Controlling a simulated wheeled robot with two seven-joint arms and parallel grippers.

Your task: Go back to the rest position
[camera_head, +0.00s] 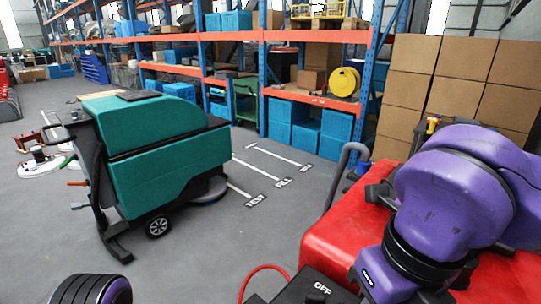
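A teal scrubber machine (165,145) with black trim stands on the grey floor left of centre, its handle end to the left. A part of my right arm (455,195), purple with black rings, is bent over a red body at the right. A rounded purple and black part of my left arm (92,290) shows at the bottom left edge. Neither gripper can be made out in this view.
A red machine body (325,232) with a grey bent handle and a black OFF panel (318,288) fills the lower right. Brown cartons (455,85) are stacked behind it. Blue and orange shelving (265,50) holds blue bins. Marked floor (255,215) lies clear between.

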